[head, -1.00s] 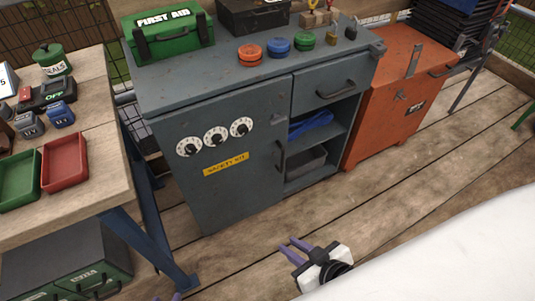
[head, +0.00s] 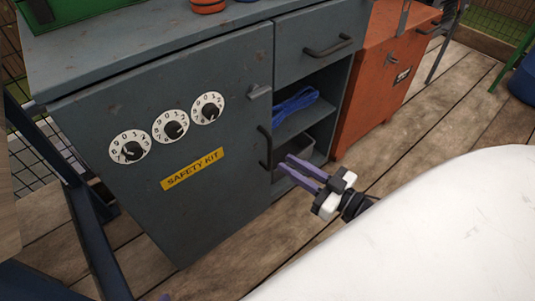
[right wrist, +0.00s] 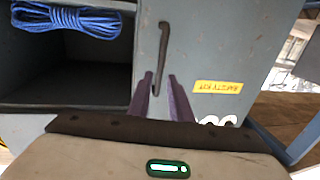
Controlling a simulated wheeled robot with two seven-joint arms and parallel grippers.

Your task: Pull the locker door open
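The grey locker door (head: 215,150) is shut; it carries three white number dials (head: 170,125) and a yellow SAFETY KIT label (head: 192,168). Its dark upright bar handle (head: 265,147) is on the door's right edge; it also shows in the right wrist view (right wrist: 163,50). My right gripper (head: 285,162) is open and empty, just right of the handle in the head view. In the right wrist view its purple fingers (right wrist: 160,78) are apart, with the handle's end showing between them; I cannot tell any contact.
Right of the door are an open shelf with blue rope (head: 293,103) and a drawer with a handle (head: 328,46). A small latch (head: 260,91) sits above the door handle. An orange cabinet (head: 380,75) stands farther right. The wooden floor (head: 425,130) there is clear.

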